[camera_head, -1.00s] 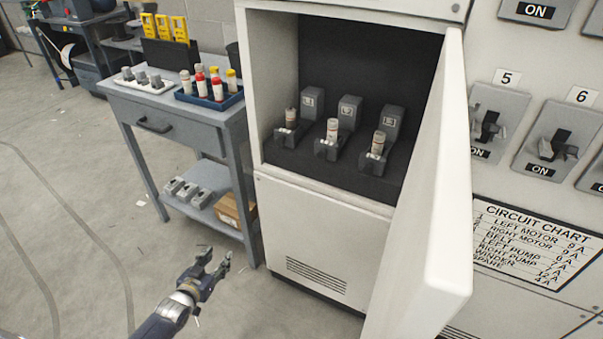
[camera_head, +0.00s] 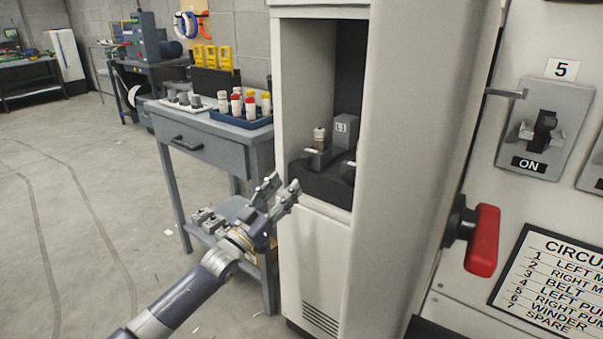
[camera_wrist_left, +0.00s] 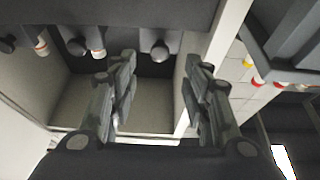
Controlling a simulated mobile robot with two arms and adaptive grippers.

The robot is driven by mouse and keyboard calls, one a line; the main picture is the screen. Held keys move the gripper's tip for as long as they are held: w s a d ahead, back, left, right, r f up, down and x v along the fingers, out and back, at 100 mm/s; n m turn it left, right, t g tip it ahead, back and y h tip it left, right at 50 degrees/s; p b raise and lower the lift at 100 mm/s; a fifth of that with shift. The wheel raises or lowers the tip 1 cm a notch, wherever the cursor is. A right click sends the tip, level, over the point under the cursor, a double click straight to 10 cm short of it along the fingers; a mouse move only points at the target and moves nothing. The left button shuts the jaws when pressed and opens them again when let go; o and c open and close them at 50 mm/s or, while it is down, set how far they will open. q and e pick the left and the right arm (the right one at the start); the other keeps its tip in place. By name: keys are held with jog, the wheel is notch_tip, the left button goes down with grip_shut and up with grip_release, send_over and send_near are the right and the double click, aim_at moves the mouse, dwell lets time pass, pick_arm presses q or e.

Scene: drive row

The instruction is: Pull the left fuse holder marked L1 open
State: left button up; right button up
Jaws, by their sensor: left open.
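The left fuse holder (camera_head: 346,130) stands inside the open cabinet, next to its left wall. It is a grey block with a small label too small to read surely. A pale fuse (camera_head: 319,135) stands upright in front of it. My left gripper (camera_head: 284,185) is open and empty, outside the cabinet front and lower than the holder. In the left wrist view, the cabinet appears upside down, and a dark round holder end (camera_wrist_left: 160,51) shows between and beyond my fingertips (camera_wrist_left: 161,62). The other holders are mostly hidden by the door in the head view. My right gripper is out of view.
The white cabinet door (camera_head: 420,170) stands open to the right of the opening. A red handle (camera_head: 483,240) sticks out beside it. A grey table (camera_head: 215,150) with a blue tray (camera_head: 240,121) of fuses stands close left. Open floor (camera_head: 110,220) lies farther left.

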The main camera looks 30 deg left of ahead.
aim_at(303, 164)
pick_arm(q)
jog(key=x, duration=0.5)
jog(key=shift+w+b, duration=0.25)
jog(key=shift+b, duration=0.15)
jog(key=shift+w+r, duration=0.15)
jog(key=shift+w, duration=0.2)
jog(key=shift+w+d+r, duration=0.1)
jog(key=shift+w+r, duration=0.15)
jog(key=shift+w, duration=0.4)
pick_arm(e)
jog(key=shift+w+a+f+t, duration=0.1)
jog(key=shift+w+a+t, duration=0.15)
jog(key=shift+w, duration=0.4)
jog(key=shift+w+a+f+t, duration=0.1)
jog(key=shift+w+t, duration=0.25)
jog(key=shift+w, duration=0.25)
pick_arm(q)
grip_shut()
